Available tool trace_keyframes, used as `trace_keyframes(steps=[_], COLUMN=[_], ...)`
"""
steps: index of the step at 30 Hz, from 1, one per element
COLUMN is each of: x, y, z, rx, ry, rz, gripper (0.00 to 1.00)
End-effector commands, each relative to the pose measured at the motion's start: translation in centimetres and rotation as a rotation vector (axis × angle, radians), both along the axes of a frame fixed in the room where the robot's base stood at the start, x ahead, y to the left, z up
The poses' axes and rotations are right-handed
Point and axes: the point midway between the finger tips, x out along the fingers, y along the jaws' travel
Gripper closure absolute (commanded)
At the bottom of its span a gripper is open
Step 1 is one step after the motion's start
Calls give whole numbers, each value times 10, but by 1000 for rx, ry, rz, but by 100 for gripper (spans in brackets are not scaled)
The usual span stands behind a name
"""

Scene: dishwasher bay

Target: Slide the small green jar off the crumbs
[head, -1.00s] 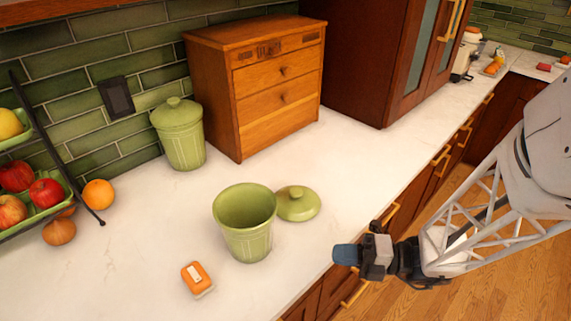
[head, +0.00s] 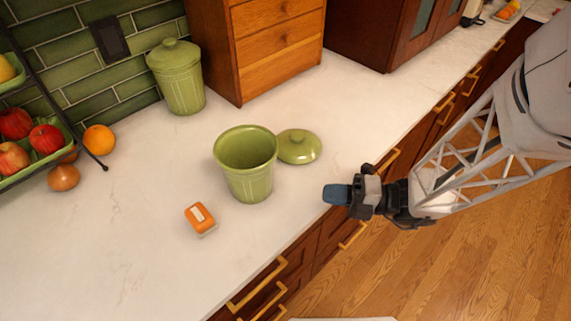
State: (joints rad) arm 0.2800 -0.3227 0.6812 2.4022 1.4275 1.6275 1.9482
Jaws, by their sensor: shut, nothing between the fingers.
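An open green jar (head: 248,178) stands upright on the white counter, its lid (head: 299,147) lying beside it on the right. A second green jar (head: 177,82), with its lid on, stands at the back against the tiled wall. I cannot tell for sure which jar is the small one. No crumbs can be made out. My gripper (head: 335,194) is shut and empty at the counter's front edge, to the right of the open jar and apart from it.
An orange-and-white box-like item (head: 200,218) lies in front-left of the open jar. A wooden drawer chest (head: 275,45) stands behind. A fruit rack (head: 45,160), an orange (head: 99,139) and an onion (head: 63,177) are at left. The front-left counter is clear.

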Motion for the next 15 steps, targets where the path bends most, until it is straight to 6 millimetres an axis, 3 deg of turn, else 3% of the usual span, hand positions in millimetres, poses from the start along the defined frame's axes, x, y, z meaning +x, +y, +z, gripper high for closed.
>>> trace_keyframes(steps=[15], x=[4], y=[34], z=[0], rx=[0], ry=[-1], rz=[3], gripper=[100])
